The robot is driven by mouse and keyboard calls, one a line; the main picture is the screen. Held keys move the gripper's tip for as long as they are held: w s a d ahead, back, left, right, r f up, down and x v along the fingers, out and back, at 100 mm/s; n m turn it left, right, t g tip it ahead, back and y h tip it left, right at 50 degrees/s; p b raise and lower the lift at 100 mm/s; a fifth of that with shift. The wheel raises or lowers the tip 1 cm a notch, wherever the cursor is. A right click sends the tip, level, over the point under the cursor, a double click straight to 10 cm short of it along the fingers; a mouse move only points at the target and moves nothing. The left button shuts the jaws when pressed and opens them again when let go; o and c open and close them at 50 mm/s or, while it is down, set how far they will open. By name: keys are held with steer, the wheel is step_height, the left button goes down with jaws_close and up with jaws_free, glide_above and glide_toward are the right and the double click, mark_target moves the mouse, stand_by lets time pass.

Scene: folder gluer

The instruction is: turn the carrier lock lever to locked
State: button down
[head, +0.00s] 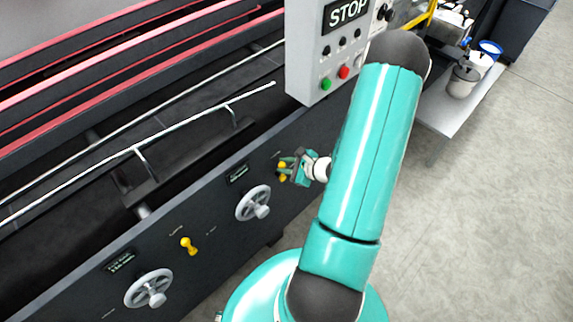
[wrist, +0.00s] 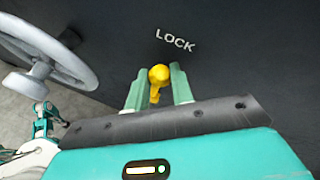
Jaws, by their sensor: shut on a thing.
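A yellow lock lever (wrist: 158,77) sits on the dark machine panel, just below the white word LOCK (wrist: 175,40) in the wrist view. My gripper (wrist: 158,88) has its two pale green fingers on either side of the lever and is shut on it. In the head view my gripper (head: 284,168) is at the panel, right of a grey handwheel, with a bit of the yellow lever (head: 282,176) showing at its fingertips. The rest of that lever is hidden by the gripper. A second yellow lever (head: 189,246) stands on the panel farther left, apart from the gripper.
A grey handwheel (head: 253,203) is close left of my gripper; it also shows in the wrist view (wrist: 48,50). Another handwheel (head: 149,289) is at lower left. A grey control box (head: 328,60) with a STOP sign stands above.

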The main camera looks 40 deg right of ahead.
steer(key=c, duration=1.5)
jaws_free()
steer(key=v, duration=1.3)
steer(key=shift+s+r, duration=0.25)
steer(key=shift+s, duration=0.05)
steer(key=shift+d, duration=0.1)
